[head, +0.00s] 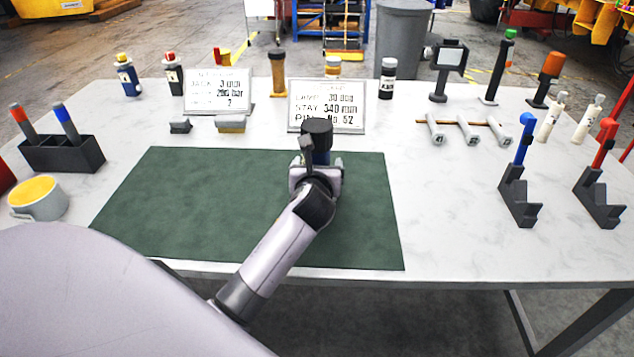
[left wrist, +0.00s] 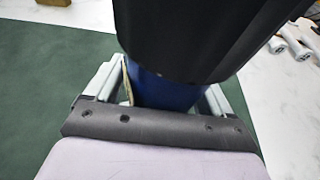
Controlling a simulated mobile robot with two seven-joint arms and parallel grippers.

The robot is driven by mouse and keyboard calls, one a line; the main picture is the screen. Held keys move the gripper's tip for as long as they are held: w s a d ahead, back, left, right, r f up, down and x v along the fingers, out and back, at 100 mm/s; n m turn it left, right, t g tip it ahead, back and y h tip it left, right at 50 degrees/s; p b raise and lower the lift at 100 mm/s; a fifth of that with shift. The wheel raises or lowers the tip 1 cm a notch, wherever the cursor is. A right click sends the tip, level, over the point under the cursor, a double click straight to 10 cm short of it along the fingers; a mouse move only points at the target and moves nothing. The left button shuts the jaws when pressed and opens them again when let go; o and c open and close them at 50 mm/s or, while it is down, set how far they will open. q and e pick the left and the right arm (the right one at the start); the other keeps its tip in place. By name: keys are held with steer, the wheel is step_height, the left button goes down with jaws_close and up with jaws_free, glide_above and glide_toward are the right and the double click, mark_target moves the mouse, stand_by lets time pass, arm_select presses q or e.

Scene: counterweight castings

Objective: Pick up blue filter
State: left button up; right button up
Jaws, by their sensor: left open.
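The blue filter (head: 321,157) stands near the back edge of the green mat (head: 190,200). It has a blue body and a wide black top. My left gripper (head: 317,166) is at the filter's near side, low on the blue body, and part of the body is hidden behind it. In the left wrist view the blue filter (left wrist: 165,90) is between the spread fingers of my left gripper (left wrist: 163,95), one on each side. The jaws are open; whether a finger touches the filter I cannot tell. My right gripper does not show.
Two lettered signs (head: 218,90) (head: 326,104) stand behind the mat. Dark stands with blue (head: 520,190) and red (head: 598,190) handles are at the right. A black holder (head: 62,153) and a yellow-topped cup (head: 38,198) are at the left. Most of the mat is clear.

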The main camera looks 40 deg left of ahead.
arm_select(q)
steer(key=c, duration=1.2)
steer(key=shift+r, duration=0.1)
jaws_close()
steer(key=shift+r, duration=0.1)
